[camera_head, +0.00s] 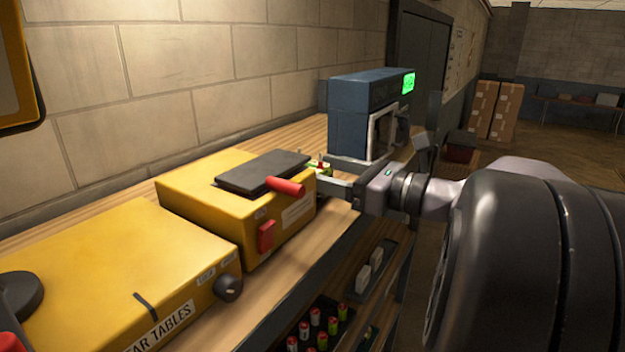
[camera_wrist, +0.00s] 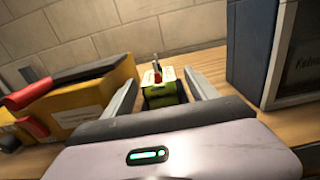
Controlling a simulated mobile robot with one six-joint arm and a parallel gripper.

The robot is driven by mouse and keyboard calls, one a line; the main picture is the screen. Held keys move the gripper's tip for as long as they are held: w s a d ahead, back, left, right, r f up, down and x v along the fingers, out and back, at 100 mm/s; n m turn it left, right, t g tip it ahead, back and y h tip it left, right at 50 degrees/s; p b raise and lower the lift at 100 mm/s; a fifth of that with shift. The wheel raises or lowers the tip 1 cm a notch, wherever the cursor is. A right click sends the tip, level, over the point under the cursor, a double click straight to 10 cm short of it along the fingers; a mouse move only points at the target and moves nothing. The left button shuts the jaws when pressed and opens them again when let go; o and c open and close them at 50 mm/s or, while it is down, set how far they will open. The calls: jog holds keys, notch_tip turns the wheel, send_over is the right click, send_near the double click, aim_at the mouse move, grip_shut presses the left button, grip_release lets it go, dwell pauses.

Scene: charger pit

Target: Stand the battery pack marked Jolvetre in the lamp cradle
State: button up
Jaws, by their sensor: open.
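My gripper (camera_head: 328,181) is open, low over the bench between a yellow case and a blue unit. In the wrist view a small green block with a pale top and a red terminal (camera_wrist: 165,94) stands between the two spread fingers. It looks like a battery pack, but I cannot read any name on it. In the head view the same green block (camera_head: 324,168) is partly hidden behind the yellow case and my gripper. I cannot tell whether either finger touches it. I cannot make out which thing is the lamp cradle.
The yellow case (camera_head: 205,190) has a black lid plate and red handle. The blue unit (camera_head: 350,100) with a lit green display stands close to the right. Another yellow case (camera_head: 110,265) is nearer. Several red- and green-topped cells (camera_head: 315,318) sit on a lower shelf.

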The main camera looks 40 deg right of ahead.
jog(key=b+v, duration=0.1)
jog(key=v, duration=0.8)
jog(key=shift+b, duration=0.35)
